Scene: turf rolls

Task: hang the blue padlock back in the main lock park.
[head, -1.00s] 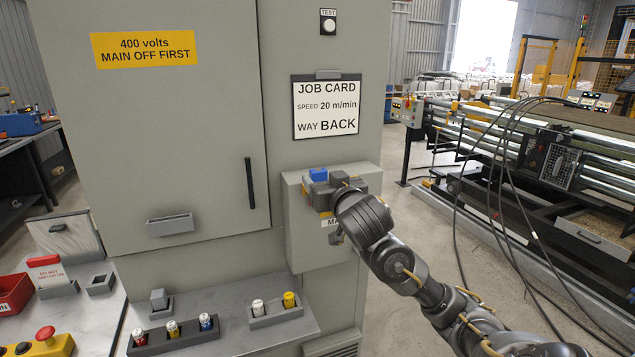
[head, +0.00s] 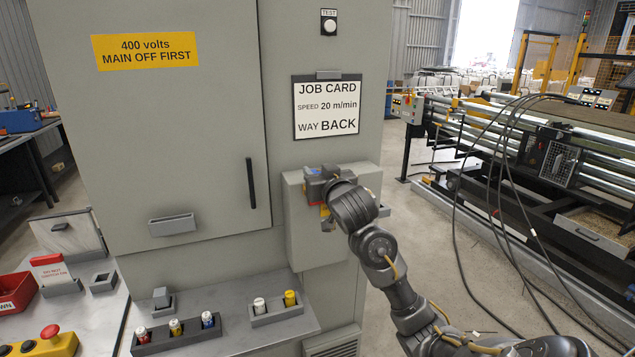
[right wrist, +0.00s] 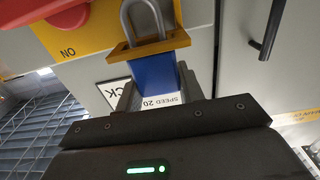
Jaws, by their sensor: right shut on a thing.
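My right gripper (right wrist: 155,95) is shut on the blue padlock (right wrist: 153,72), gripping its body. In the right wrist view, which is upside down, the grey shackle points to the top of the picture. An orange-yellow bracket (right wrist: 120,50) lies across the padlock where shackle meets body; I cannot tell whether the shackle hangs in it. The yellow plate (right wrist: 85,32) and red switch handle (right wrist: 35,8) are close by. In the head view my right gripper (head: 322,186) is at the front of the grey switch box (head: 300,235) and hides most of the padlock. My left gripper is out of view.
The job card (head: 326,107) hangs above the box on the grey cabinet (head: 150,130). A ledge (head: 220,335) below carries holders with several small coloured pieces. A yellow box with a red button (head: 45,343) stands at lower left.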

